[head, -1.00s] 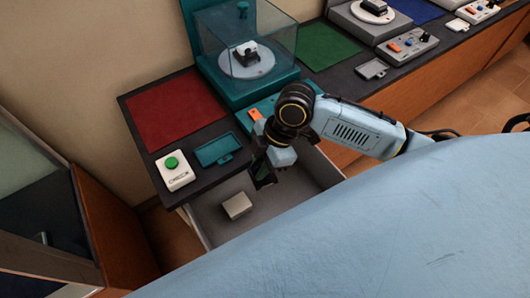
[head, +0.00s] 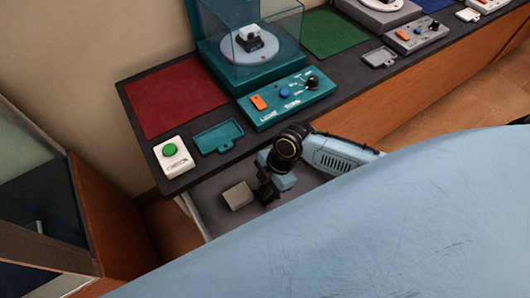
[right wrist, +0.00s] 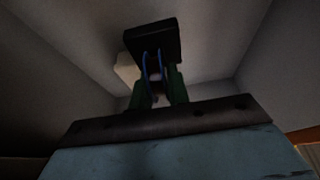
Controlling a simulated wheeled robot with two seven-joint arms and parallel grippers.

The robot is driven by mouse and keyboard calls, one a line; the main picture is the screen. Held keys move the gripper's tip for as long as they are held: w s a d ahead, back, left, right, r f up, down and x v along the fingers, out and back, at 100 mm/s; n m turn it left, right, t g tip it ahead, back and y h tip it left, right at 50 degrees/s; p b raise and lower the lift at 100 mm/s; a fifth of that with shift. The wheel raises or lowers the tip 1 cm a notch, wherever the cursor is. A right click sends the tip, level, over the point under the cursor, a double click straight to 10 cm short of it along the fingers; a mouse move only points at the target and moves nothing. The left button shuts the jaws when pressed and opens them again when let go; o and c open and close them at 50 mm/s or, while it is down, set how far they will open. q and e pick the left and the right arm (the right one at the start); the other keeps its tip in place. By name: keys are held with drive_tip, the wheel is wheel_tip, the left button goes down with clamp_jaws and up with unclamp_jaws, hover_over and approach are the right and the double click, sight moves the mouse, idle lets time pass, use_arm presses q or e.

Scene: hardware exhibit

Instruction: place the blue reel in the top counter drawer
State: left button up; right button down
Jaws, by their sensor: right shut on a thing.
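The top counter drawer (head: 207,208) is pulled open below the dark counter and has a grey inside. My right gripper (head: 267,193) points down inside the drawer opening, beside a pale box. In the right wrist view my right gripper (right wrist: 160,85) is shut on the blue reel (right wrist: 147,66), of which only thin blue edges show between the dark green fingers. A black block-shaped part (right wrist: 150,40) shows at the fingertips; I cannot tell what it belongs to. The reel is hidden in the head view. My left gripper is not in view.
The pale box (head: 238,195) lies on the drawer floor, left of the gripper. On the counter are a white box with a green button (head: 173,157), a teal tray (head: 218,137), a red mat (head: 175,100) and a teal control panel (head: 287,98). A cabinet stands at left.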

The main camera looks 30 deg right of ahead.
drive_tip(key=shift+f+b, duration=0.55)
drive_tip(key=shift+f, duration=1.55)
drive_tip(key=shift+f, duration=0.2)
drive_tip(key=c, duration=1.3)
unclamp_jaws()
drive_tip(key=shift+c, duration=0.2)
